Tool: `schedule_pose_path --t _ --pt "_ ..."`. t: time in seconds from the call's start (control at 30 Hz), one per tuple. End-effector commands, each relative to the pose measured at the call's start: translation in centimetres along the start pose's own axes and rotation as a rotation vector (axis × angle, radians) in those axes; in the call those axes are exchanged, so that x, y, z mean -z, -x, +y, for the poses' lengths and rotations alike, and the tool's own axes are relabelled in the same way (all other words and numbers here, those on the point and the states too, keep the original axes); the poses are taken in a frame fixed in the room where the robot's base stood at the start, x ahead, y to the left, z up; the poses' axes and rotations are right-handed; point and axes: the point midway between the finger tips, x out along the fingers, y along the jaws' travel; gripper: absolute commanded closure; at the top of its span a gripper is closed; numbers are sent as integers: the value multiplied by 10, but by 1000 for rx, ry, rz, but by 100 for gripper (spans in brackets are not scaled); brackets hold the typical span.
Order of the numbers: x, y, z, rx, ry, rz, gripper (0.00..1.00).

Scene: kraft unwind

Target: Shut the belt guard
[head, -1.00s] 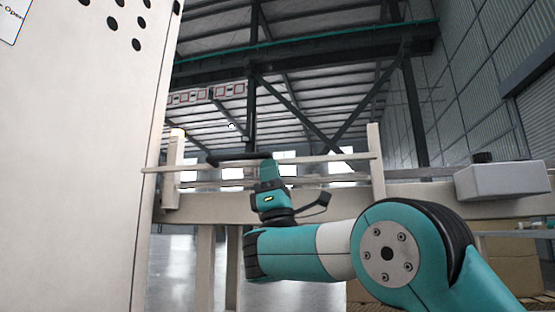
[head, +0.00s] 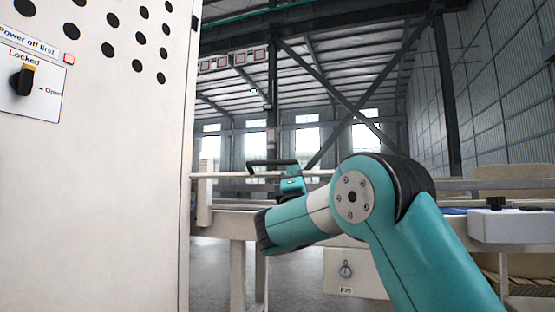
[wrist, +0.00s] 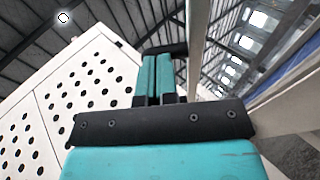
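A large cream panel with rows of round black holes (head: 120,150), which looks like the belt guard, stands upright at the left of the head view. I cannot tell whether it is open or shut. Its placard (head: 45,100) carries a black knob (head: 22,82) with its yellow mark up towards "Locked". The perforated panels also show at the left of the wrist view (wrist: 62,90). My gripper (head: 272,164) is right of the panel's edge, apart from it in the picture. In the wrist view its teal fingers (wrist: 166,50) lie close together, with nothing visible between them.
A cream machine frame with rails (head: 235,218) runs behind my arm. A pale box with a black knob (head: 497,222) is at the right. A cream box with a round dial (head: 345,270) is below my arm. Grey floor shows between the legs.

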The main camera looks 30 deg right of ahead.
Motion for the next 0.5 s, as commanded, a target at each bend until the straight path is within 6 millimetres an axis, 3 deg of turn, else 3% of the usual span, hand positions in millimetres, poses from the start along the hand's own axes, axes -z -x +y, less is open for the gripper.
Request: schedule_pose_path --t 0.03,0.5 --pt "-7 -18 9 32 -3 -3 100" --pt "-18 -83 5 342 -65 -2 100"
